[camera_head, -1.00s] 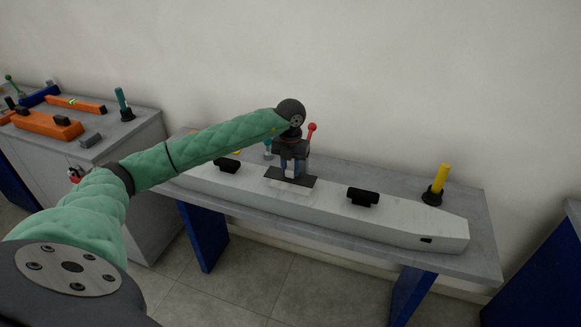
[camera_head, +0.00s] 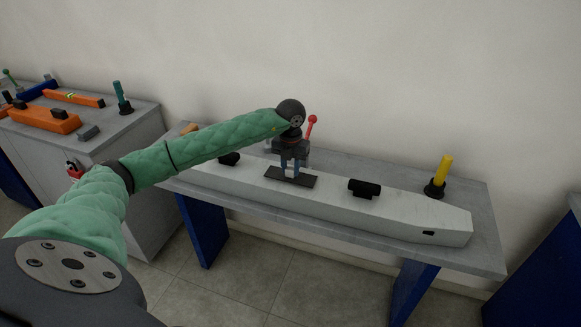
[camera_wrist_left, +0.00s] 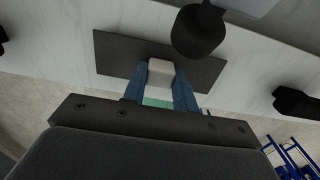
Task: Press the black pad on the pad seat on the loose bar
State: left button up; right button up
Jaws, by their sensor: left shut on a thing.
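The loose bar (camera_head: 415,210) is a long pale grey beam lying along the bench. The black pad (camera_head: 302,182) is a flat dark plate with a light grip block (camera_wrist_left: 160,73) on top. My left gripper (camera_head: 291,167) is shut on that block, pointing down over the middle of the bar. In the left wrist view the pad (camera_wrist_left: 118,57) lies flat over the bar's top between the blue fingers. The pad seat is hidden beneath the pad; whether they touch fully, I cannot tell. My right gripper is not in view.
Black handles (camera_head: 364,188) stand on the bar on both sides of the pad. A red-knobbed lever (camera_head: 312,120) rises behind the gripper. A yellow post (camera_head: 443,171) stands at the bench's right. A left bench (camera_head: 128,135) carries orange parts.

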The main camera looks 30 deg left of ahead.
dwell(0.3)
pick_arm(q)
jog(key=shift+f, duration=0.1)
dwell(0.6)
jog(key=o, duration=1)
jog(key=shift+o, duration=0.2)
